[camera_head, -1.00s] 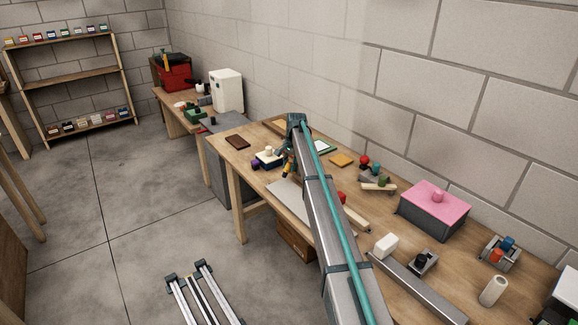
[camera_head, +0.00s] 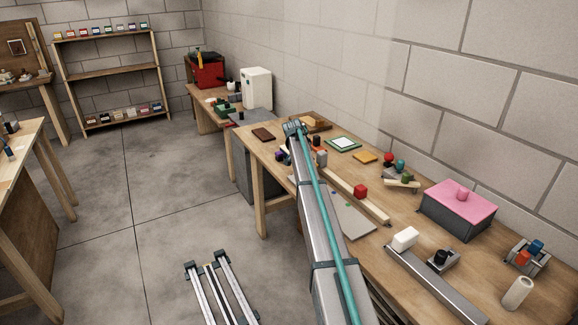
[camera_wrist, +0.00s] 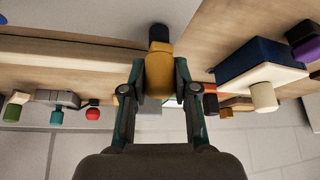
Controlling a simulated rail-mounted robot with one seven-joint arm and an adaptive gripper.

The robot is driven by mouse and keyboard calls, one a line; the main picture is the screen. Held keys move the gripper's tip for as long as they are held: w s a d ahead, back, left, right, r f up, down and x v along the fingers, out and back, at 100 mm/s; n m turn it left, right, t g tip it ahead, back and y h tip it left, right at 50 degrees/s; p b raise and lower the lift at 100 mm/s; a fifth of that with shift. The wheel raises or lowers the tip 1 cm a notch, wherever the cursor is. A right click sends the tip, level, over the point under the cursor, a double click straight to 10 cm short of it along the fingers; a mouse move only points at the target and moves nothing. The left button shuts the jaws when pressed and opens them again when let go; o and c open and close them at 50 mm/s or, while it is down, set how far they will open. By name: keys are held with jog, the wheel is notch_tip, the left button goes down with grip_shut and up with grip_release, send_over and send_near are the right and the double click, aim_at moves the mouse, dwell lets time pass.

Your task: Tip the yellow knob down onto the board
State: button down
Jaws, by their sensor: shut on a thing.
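In the wrist view the yellow knob (camera_wrist: 158,82) sits between the two fingers of my gripper (camera_wrist: 158,68). The fingers press on it from both sides. A black end (camera_wrist: 159,33) sticks out beyond the yellow part, over the wood and close to a grey surface; I cannot tell if it touches. A flat grey board (camera_head: 352,222) lies on the workbench in the head view; it may be the grey surface (camera_wrist: 75,20) at the top of the wrist view. In the head view my arm hides the gripper and the knob.
A dark blue box with a cream top (camera_wrist: 258,62) stands close on the right in the wrist view. A long wooden rail (camera_head: 345,182) with a red block (camera_head: 361,190) lies beside the board. A pink-topped box (camera_head: 458,205) stands farther right.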

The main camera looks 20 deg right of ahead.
dwell(0.3)
jog(key=c, duration=0.9)
grip_release()
jog(key=shift+o, duration=0.2)
jog(key=v, duration=1.2)
jog(key=shift+a+f, duration=0.15)
jog(key=shift+a, duration=0.1)
